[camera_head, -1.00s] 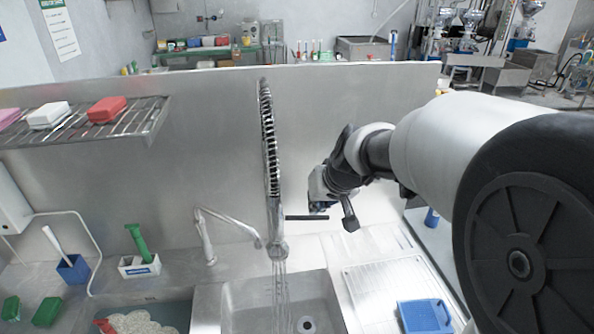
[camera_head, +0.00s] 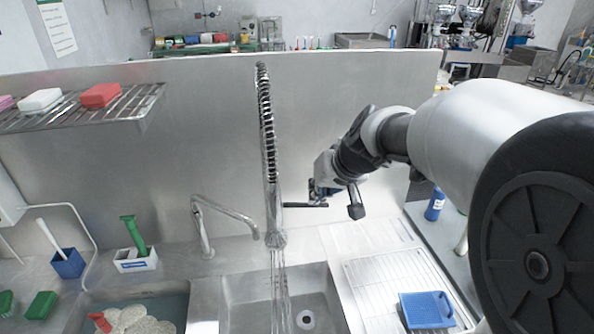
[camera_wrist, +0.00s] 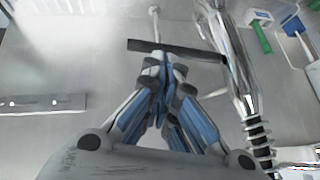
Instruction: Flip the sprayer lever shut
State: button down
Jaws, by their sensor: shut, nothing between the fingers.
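The metal sprayer (camera_head: 272,215) hangs from a tall coil-spring hose (camera_head: 266,125) above the sink (camera_head: 240,291). Water streams run down from it. Its dark lever (camera_head: 300,205) sticks out sideways to the right, roughly level. In the wrist view, the lever (camera_wrist: 195,52) crosses in front of my fingertips and reaches the chrome sprayer body (camera_wrist: 235,65) at right. My gripper (camera_head: 314,194) is shut and empty, right of the sprayer at the lever's outer half. In the wrist view, my gripper's fingertips (camera_wrist: 157,62) are close to the lever; whether they touch it I cannot tell.
A curved faucet (camera_head: 205,225) stands left of the sprayer. A drainboard (camera_head: 385,272) with a blue tray (camera_head: 427,310) lies right of the sink. A steel backsplash (camera_head: 190,130) rises behind. A wire shelf (camera_head: 85,110) holds sponges at left. A blue bottle (camera_head: 435,205) stands at right.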

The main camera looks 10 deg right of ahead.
aim_at(321, 204)
jog(key=shift+d+f+b, duration=0.1)
jog(key=shift+f+b, duration=0.15)
jog(key=shift+b, duration=0.2)
jog(key=y+b, duration=0.1)
jog(key=b, duration=0.1)
jog(key=f+b, duration=0.1)
jog(key=b, duration=0.1)
jog(key=f+m+y+b, duration=0.1)
jog(key=b, duration=0.2)
jog(key=shift+d+f+y, duration=0.25)
jog(key=shift+y, duration=0.05)
jog(key=f+y+b, duration=0.1)
jog(key=b, duration=0.2)
jog(key=shift+m+y, duration=0.3)
jog(key=shift+a+f+t+b, duration=0.1)
jog(key=shift+f+t+b, duration=0.2)
jog(key=shift+b, duration=0.4)
jog(key=shift+r, duration=0.25)
jog(key=shift+r+p, duration=0.65)
jog(key=shift+r, duration=0.1)
